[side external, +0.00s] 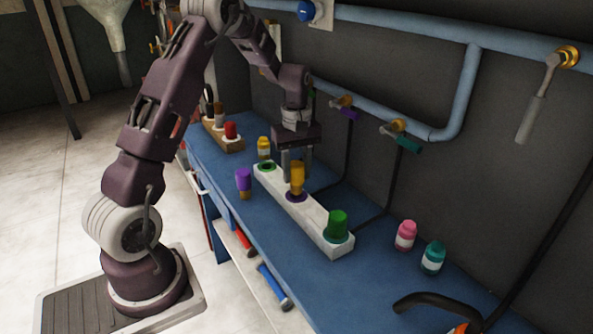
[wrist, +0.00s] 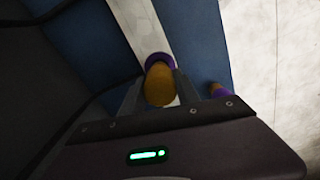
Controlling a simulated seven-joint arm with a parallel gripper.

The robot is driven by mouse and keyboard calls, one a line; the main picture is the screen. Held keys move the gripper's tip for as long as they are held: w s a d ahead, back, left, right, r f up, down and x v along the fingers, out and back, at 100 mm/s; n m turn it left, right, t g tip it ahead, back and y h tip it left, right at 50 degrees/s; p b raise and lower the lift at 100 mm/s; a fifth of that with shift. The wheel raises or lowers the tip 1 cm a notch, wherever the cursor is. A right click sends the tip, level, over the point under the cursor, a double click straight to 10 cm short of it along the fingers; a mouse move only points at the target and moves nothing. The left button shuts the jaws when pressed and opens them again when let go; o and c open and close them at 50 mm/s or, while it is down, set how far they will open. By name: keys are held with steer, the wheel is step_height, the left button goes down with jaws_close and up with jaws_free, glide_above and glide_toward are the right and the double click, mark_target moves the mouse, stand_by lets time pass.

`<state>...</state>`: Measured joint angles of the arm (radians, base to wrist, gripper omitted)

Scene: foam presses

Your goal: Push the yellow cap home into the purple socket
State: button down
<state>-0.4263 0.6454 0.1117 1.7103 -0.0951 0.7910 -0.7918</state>
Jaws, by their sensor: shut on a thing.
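The yellow cap (side external: 297,175) stands upright at the purple socket (side external: 297,197), in the middle of a long white block (side external: 318,222). My gripper (side external: 296,168) is above the block, shut on the yellow cap. In the wrist view the cap (wrist: 159,84) sits between the two fingers, with the purple socket (wrist: 158,59) showing as a ring behind it. The cap's lower end meets the socket in the side view. How deep it sits inside I cannot tell.
A green cap (side external: 337,224) stands at the block's near end; a green socket (side external: 265,166) is at the far end. Pink (side external: 405,235) and teal (side external: 433,257) bottles stand right on the blue bench (side external: 377,287).

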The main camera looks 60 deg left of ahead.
mark_target(297, 164)
steer(key=shift+f, duration=2.05)
steer(key=c, duration=0.8)
jaws_free()
step_height(297, 164, up, 7)
steer(key=shift+r, duration=0.1)
steer(key=s+d+r+m+t, duration=0.3)
steer(key=s+d+r+m, duration=0.6)
steer(key=d+r, duration=0.5)
steer(key=s+d+m+t, duration=0.1)
steer(key=s+d+m, duration=0.1)
steer(key=s, duration=0.3)
steer(key=s+d+m, duration=0.2)
steer(key=s, duration=0.3)
steer(key=s+d+m+t, duration=0.1)
steer(key=s+d+m, duration=0.1)
steer(key=s, duration=0.3)
steer(key=shift+s+d+r+m+t, duration=0.2)
steer(key=shift+d+m+t, duration=0.1)
steer(key=shift+d+m, duration=0.1)
